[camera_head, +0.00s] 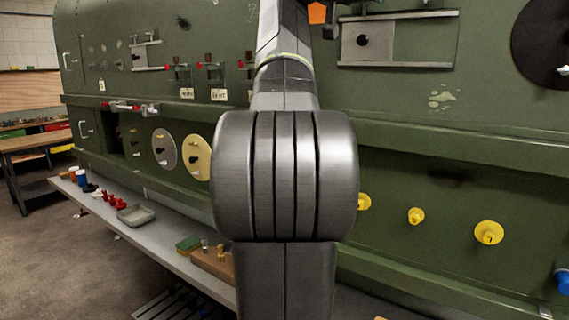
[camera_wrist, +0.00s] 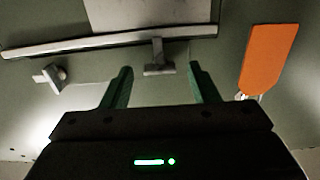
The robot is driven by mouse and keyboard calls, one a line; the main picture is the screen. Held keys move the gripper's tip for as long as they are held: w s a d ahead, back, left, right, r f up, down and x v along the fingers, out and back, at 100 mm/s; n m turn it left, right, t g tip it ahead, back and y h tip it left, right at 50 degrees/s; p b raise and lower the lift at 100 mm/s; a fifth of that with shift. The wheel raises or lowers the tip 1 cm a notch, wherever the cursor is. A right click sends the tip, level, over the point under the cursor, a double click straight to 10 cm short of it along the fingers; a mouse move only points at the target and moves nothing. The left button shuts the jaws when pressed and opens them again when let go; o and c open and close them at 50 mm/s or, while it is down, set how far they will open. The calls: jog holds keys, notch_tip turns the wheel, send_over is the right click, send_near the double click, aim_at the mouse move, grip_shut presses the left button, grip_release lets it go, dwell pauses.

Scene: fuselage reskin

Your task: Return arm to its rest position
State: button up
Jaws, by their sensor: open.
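My arm rises through the middle of the head view, its large grey joint in front of the green fuselage (camera_head: 420,155). My gripper does not show clearly in the head view. In the wrist view my gripper (camera_wrist: 160,82) has its two green fingers spread apart with nothing between them. Beyond the fingers are a pale sliding panel on a rail (camera_wrist: 110,42) and a small grey T-shaped handle (camera_wrist: 158,60). An orange tag (camera_wrist: 268,58) hangs to the right of the fingers. I cannot tell how far the fingers are from the fuselage surface.
A long grey shelf (camera_head: 175,255) along the fuselage holds a grey tray (camera_head: 136,215), red pieces (camera_head: 113,199), a sponge (camera_head: 188,244) and a wooden block (camera_head: 212,264). Yellow knobs (camera_head: 489,233) stick out at the lower right. A workbench (camera_head: 35,141) stands at the far left. Floor at left is clear.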

jog(key=s+a+n, duration=0.6)
jog(key=s+n, duration=0.2)
jog(key=s, duration=0.1)
jog(key=shift+s+a+n+b, duration=0.15)
jog(key=shift+a+n+b, duration=0.1)
jog(key=shift+n+b, duration=0.15)
dwell(2.1)
